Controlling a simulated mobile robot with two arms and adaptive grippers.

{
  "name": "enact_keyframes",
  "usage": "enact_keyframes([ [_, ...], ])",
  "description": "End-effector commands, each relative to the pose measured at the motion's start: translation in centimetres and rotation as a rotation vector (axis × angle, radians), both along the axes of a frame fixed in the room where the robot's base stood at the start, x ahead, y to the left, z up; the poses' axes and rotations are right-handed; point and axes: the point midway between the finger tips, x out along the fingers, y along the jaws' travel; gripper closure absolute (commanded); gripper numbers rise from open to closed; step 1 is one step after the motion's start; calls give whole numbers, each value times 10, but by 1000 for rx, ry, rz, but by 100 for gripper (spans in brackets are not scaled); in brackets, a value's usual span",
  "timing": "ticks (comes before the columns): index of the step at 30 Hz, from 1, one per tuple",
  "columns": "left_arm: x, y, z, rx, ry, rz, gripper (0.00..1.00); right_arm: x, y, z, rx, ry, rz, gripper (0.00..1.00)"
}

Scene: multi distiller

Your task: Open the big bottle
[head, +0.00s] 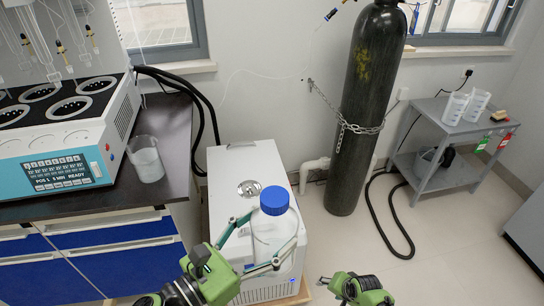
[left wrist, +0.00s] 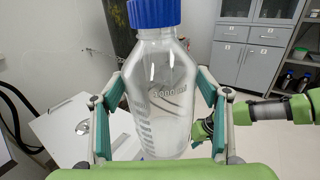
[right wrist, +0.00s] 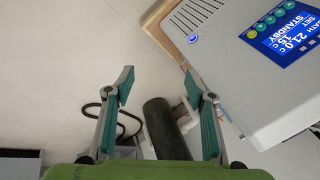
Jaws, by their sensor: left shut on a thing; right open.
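The big bottle (head: 280,232) is clear and empty-looking, with its blue cap (head: 274,200) on the neck. It stands upright over the front of the white bath unit; I cannot tell whether it touches that unit. My left gripper (head: 254,245) is shut on the bottle's body, one finger on each side. The left wrist view shows the bottle (left wrist: 158,100) between the fingers, with the blue cap (left wrist: 155,12) cut off at the top. My right gripper (head: 352,288) is low and to the right of the bottle. In the right wrist view it is open and empty (right wrist: 158,82).
The white bath unit (head: 240,165) sits below and behind the bottle. A dark bench (head: 175,135) with a beaker (head: 146,160) and the distiller (head: 60,150) is at left. A chained gas cylinder (head: 372,90) and a grey side table (head: 440,178) stand behind.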

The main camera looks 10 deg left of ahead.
Motion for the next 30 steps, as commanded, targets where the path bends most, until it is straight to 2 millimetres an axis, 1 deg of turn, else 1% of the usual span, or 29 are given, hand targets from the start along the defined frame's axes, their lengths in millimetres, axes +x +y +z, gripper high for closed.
enact_keyframes([
  [1,0,-1,3,-2,-4,-1,92,22,6,20,24,-12,-22,50],
  [3,0,-1,3,-2,-4,-1,92,46,15,45,63,-14,-55,50],
  [5,0,-1,3,-2,-4,-1,92,65,24,67,95,-13,-83,50],
  [6,0,-1,3,-2,-4,-1,92,77,29,82,118,-13,-100,50],
  [8,0,-1,3,-2,-4,-1,92,93,40,105,152,-9,-124,50],
  [9,0,-1,3,-2,-4,-1,92,102,48,121,176,-4,-138,50],
  [11,0,-1,3,-2,-4,-1,92,114,62,144,214,7,-159,50],
  [12,0,-1,3,-2,-4,-1,92,122,72,160,239,14,-171,50],
  [14,0,-1,3,-2,-4,-2,92,131,88,184,276,28,-187,50],
  [15,0,-1,3,-2,-4,-2,92,136,98,200,300,38,-199,50],
  [17,0,-1,3,-2,-4,-1,92,143,113,226,333,54,-210,50],
  [18,0,-1,3,-2,-4,-1,92,147,123,242,353,69,-220,50],
  [20,0,-1,3,-2,-4,-1,92,150,139,268,382,90,-230,50],
  [22,0,-1,3,-2,-4,-2,92,153,155,299,412,118,-242,50],
  [23,0,-1,3,-2,-4,-2,92,152,163,312,424,131,-246,50],
  [24,0,-1,3,-2,-4,-2,92,152,172,330,437,149,-254,50],
  [26,0,-1,3,-2,-4,-2,92,149,185,357,452,178,-263,50],
  [27,0,-1,3,-2,-4,-2,92,146,194,374,459,198,-268,50],
  [29,0,0,3,-2,-4,-1,92,139,206,401,466,232,-277,50],
  [30,0,0,3,-2,-4,-2,92,134,214,419,468,254,-285,50],
])
